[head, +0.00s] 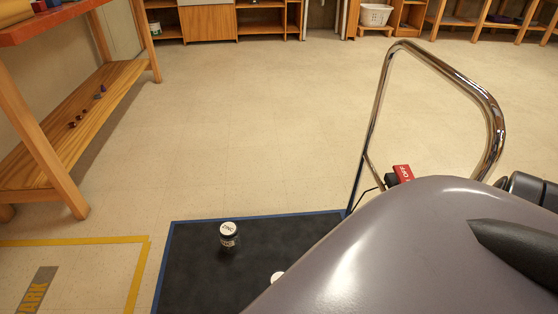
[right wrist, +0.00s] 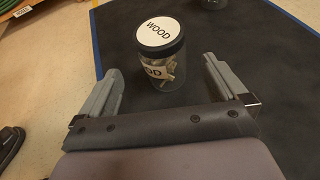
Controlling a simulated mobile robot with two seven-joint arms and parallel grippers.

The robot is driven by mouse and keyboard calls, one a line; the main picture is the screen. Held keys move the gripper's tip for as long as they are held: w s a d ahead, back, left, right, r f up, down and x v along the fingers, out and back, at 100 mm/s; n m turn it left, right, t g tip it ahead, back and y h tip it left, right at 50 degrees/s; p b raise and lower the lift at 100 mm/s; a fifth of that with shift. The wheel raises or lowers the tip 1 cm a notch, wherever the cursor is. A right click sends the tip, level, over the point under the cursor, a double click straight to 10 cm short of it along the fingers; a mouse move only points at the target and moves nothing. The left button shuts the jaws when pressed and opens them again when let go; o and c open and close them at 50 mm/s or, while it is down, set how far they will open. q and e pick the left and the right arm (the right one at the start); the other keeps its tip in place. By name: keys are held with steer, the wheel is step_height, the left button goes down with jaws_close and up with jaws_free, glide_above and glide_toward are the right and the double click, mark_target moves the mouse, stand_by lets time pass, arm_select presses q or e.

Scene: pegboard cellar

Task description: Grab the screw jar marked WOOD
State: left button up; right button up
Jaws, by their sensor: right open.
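The screw jar marked WOOD (right wrist: 162,52) stands upright on a dark mat in the right wrist view. It is clear glass with a dark lid, a white round label on top and screws inside. My right gripper (right wrist: 162,68) is open, with one finger on each side of the jar and a gap to each. In the head view, my right arm covers most of that area; only part of a white lid top (head: 277,276) shows at its edge, too little to read. My left gripper is not in view.
A jar marked ZINC (head: 229,236) stands on the blue-edged dark mat (head: 188,262). A wooden bench (head: 70,125) stands at left. The floor beyond is clear.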

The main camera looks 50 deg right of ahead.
steer(key=shift+w+d, duration=0.1)
steer(key=shift+w, duration=0.1)
steer(key=shift+w+f, duration=0.15)
steer(key=shift+w, duration=0.1)
steer(key=b+x, duration=0.1)
steer(key=x, duration=0.1)
steer(key=b+x, duration=0.1)
steer(key=x, duration=0.2)
steer(key=shift+f+b, duration=0.4)
steer(key=shift+f, duration=0.05)
steer(key=shift+w+a+f, duration=0.15)
steer(key=shift+w+a, duration=0.3)
steer(key=shift+a, duration=0.05)
steer(key=c, duration=1.2)
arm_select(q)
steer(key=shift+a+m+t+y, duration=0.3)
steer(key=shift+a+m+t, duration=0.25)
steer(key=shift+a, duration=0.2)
arm_select(e)
steer(key=shift+c, duration=0.7)
